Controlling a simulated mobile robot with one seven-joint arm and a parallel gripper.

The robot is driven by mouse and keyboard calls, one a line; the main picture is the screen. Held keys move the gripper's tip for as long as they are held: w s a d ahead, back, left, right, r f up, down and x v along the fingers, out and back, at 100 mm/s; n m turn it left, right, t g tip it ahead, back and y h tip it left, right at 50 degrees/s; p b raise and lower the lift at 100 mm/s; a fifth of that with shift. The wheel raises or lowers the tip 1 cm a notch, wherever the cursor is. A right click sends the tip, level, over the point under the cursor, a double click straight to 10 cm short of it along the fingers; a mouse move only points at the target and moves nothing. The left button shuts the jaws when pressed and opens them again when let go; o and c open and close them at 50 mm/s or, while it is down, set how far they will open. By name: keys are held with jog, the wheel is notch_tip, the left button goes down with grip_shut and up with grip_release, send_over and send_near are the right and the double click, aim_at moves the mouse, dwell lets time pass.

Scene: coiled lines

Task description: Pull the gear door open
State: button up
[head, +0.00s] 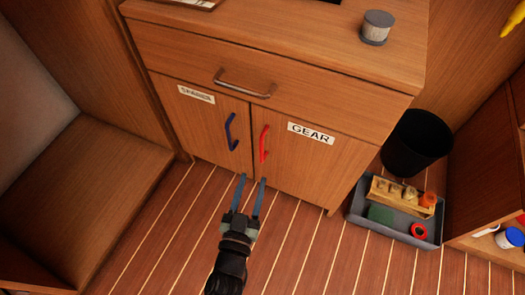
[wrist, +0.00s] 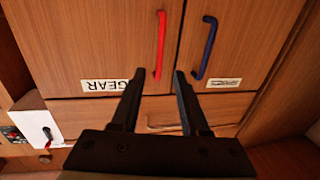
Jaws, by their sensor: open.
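The gear door (head: 310,172) is the right-hand door of a wooden cabinet, with a white "GEAR" label (head: 311,133) and a red vertical handle (head: 264,144). It looks closed. In the wrist view, which is turned over, the gear door (wrist: 90,40) is at left, and the red handle (wrist: 161,45) stands near its inner edge. My gripper (head: 253,179) is open and empty, its fingertips below the red handle in the head view. In the wrist view my gripper (wrist: 159,73) has the handle's near end between its fingertips in the picture; I cannot tell the depth gap.
The left door (head: 205,125), with a blue handle (head: 231,132), is beside it. A drawer with a metal handle (head: 245,84) is above. A grey tray (head: 385,228) of items and a black bin (head: 416,143) stand at right. A wooden bench (head: 90,185) is at left.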

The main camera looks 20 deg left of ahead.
aim_at(261, 152)
jog(key=w+b, duration=0.1)
jog(key=w, duration=0.2)
jog(key=w+a+b, duration=0.1)
jog(key=w, duration=0.3)
jog(key=w+b, duration=0.1)
jog(key=w, duration=0.2)
jog(key=shift+w+a, duration=0.3)
jog(key=shift+a, duration=0.05)
grip_shut()
dwell(0.8)
